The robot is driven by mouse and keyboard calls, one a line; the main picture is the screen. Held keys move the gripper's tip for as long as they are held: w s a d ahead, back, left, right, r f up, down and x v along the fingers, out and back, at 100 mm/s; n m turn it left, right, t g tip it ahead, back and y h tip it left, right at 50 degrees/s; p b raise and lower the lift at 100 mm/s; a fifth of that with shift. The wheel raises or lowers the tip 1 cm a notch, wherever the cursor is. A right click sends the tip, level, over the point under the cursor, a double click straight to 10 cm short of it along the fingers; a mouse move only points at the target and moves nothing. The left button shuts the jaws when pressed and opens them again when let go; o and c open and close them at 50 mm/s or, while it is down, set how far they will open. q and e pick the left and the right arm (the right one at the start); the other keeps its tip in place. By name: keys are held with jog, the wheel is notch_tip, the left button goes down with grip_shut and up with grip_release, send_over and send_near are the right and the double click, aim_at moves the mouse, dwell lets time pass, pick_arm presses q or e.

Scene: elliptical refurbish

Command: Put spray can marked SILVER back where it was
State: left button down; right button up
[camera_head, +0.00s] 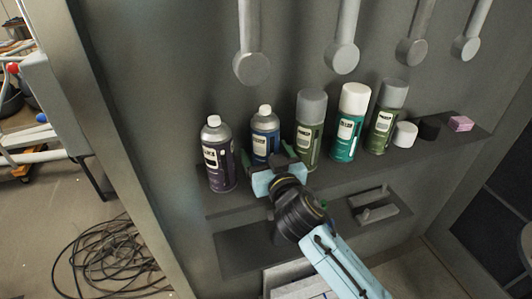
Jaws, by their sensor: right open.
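Several spray cans stand upright in a row on the dark shelf (342,178). From the left they are a purple can (218,160), a blue can (265,130), an olive can with a grey cap (311,125), a teal can with a white cap (347,130) and another olive can with a grey cap (386,120). The labels are too small for me to tell which reads SILVER. My right gripper (276,164) is open in front of the blue can and hides its lower part. I cannot tell whether it touches the can. My left gripper is out of view.
A white cap (405,134), a black cap (429,128) and a pink block (461,123) sit at the shelf's right end. Grey cylinder-ended fixtures (251,66) hang above the cans. A lower ledge holds a grey bracket (376,207). Cables (105,258) lie on the floor at left.

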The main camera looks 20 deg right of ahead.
jog(key=shift+r, duration=0.1)
jog(key=shift+s+r, duration=0.1)
jog(key=shift+s, duration=0.05)
jog(key=s, duration=1.1)
jog(key=shift+s+d+b, duration=0.25)
jog(key=shift+s+b, duration=0.1)
jog(key=shift+b, duration=0.05)
